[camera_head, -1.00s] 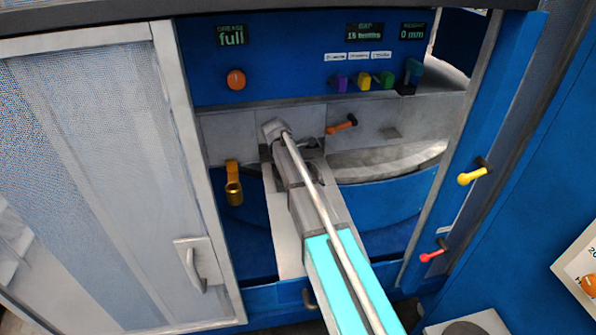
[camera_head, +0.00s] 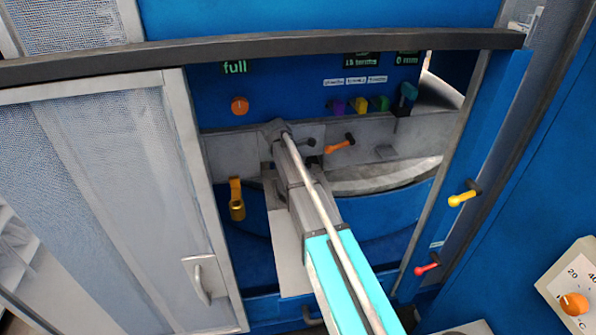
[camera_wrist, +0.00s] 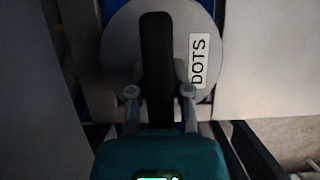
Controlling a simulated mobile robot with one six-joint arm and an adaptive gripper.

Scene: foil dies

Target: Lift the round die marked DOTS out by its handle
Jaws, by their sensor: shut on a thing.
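The round die (camera_wrist: 205,25) marked DOTS is a grey disc, upright in the wrist view, with a white label (camera_wrist: 199,61) on its right side. A dark vertical bar handle (camera_wrist: 157,45) runs down its middle. My gripper (camera_wrist: 160,82) has one finger on each side of the handle's lower part and is shut on it. In the head view my arm hides the die and most of the gripper.
A blue machine has an open bay with a dark top rail (camera_head: 330,52). A mesh door (camera_head: 110,200) stands at left. Beside the arm are a yellow lever (camera_head: 236,200), an orange lever (camera_head: 340,144) and a curved grey rim (camera_head: 385,177). Yellow (camera_head: 462,198) and red (camera_head: 427,265) levers stick out at right.

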